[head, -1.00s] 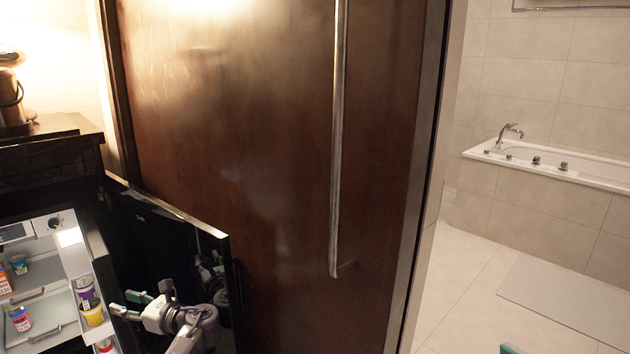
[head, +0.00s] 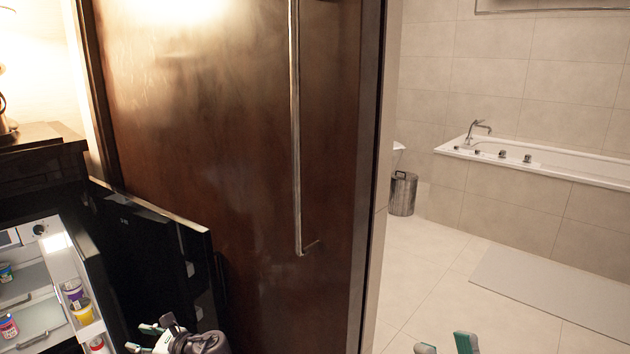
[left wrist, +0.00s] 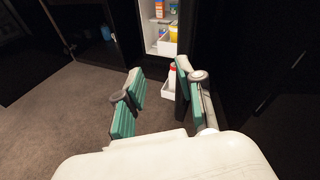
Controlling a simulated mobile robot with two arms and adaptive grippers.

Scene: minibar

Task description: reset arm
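My left gripper (head: 138,338) is at the bottom left of the head view, in front of the open black minibar door (head: 150,262). In the left wrist view (left wrist: 160,85) its two teal-padded fingers stand apart with nothing between them. It points toward the open minibar (left wrist: 152,42). My right gripper (head: 446,347) shows only its teal fingertips at the bottom edge of the head view. The tips are apart over the tiled floor, and I see nothing between them. The rest of the right arm is out of frame.
The lit minibar (head: 38,262) holds several cups and jars, with a yellow cup (head: 82,311) in its door rack. A tall wooden door (head: 225,150) stands behind.

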